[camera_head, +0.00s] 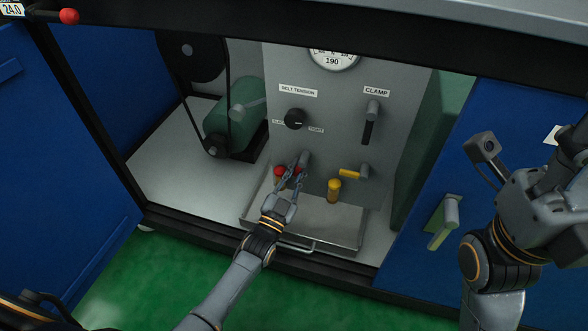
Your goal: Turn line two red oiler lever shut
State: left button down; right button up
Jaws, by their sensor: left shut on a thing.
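The red oiler lever (298,170) is on the grey panel (330,120), low and left of its middle, by a small grey valve stub (304,157). My left gripper (291,170) reaches up to it from below. Its fingers are shut on the lever and hide most of it, so its exact angle is hard to tell. A red rounded part (279,171) shows just left of the fingers. My right arm stands at the right; its fingers are not seen.
Above are a black knob (295,118) and the clamp handle (370,122). A metal tray (335,225) lies below. A blue door with a handle (444,220) is at right.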

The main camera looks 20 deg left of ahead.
pick_arm(q)
jog(key=shift+d+f+n+t+y, duration=0.1)
jog(key=shift+d+n+y, duration=0.15)
jog(key=shift+n+y, duration=0.55)
jog(key=shift+d+f+n+t+y, duration=0.1)
jog(key=shift+d+n+y, duration=0.2)
jog(key=shift+n, duration=1.05)
jog(key=shift+d+f+n+t+y, duration=0.15)
jog(key=shift+n+y, duration=0.45)
jog(key=shift+n, duration=0.45)
jog(key=shift+r+n, duration=0.15)
jog(key=shift+n, duration=0.15)
jog(key=c, duration=1.3)
grip_release()
jog(key=shift+s, duration=0.15)
jog(key=v, duration=0.7)
jog(key=shift+s, duration=0.1)
